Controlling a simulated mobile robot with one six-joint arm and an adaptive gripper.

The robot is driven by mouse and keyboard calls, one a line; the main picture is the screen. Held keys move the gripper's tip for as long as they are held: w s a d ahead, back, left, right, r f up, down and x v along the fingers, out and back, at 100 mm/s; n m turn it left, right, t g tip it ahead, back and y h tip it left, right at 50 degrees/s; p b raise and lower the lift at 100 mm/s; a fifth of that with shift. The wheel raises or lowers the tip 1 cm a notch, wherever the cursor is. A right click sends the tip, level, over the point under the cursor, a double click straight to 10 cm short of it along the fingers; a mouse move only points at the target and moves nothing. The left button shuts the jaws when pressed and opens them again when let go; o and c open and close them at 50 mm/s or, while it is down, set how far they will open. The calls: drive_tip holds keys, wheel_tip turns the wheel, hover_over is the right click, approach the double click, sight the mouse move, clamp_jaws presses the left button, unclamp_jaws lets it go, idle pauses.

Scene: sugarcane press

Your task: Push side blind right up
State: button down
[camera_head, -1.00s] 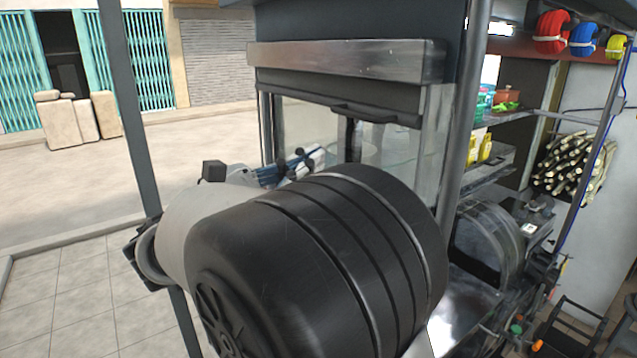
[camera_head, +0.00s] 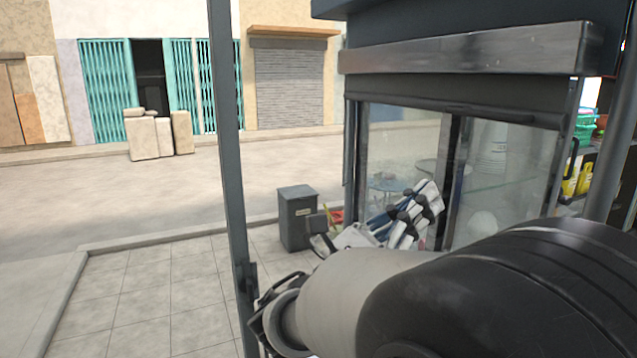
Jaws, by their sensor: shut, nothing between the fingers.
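The side blind (camera_head: 455,95) is a dark roller shutter under a long metal box (camera_head: 465,58), at the upper right. Its lower edge has a dark handle bar (camera_head: 487,112). Below it, glass panes (camera_head: 400,145) in dark frames show a table and stools through them. My gripper (camera_head: 428,203), with pale and dark blue fingers, is shut and empty. It shows in front of the lower glass, below the blind's bottom edge and apart from it in the picture. I cannot tell how far it is from the glass. My large arm link hides the lower right.
A dark post (camera_head: 228,180) stands upright at the left, close to my arm. A grey bin (camera_head: 298,217) stands on the tiled floor behind my arm. Another metal post (camera_head: 612,160) is at the right. The street (camera_head: 90,195) beyond is open.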

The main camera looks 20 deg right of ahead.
sight(470, 113)
drive_tip(key=d+r, duration=0.7)
drive_tip(key=r, duration=0.1)
drive_tip(key=shift+w, duration=0.3)
wheel_tip(470, 113, up, 5)
drive_tip(key=p, duration=0.4)
drive_tip(key=shift+f, duration=0.15)
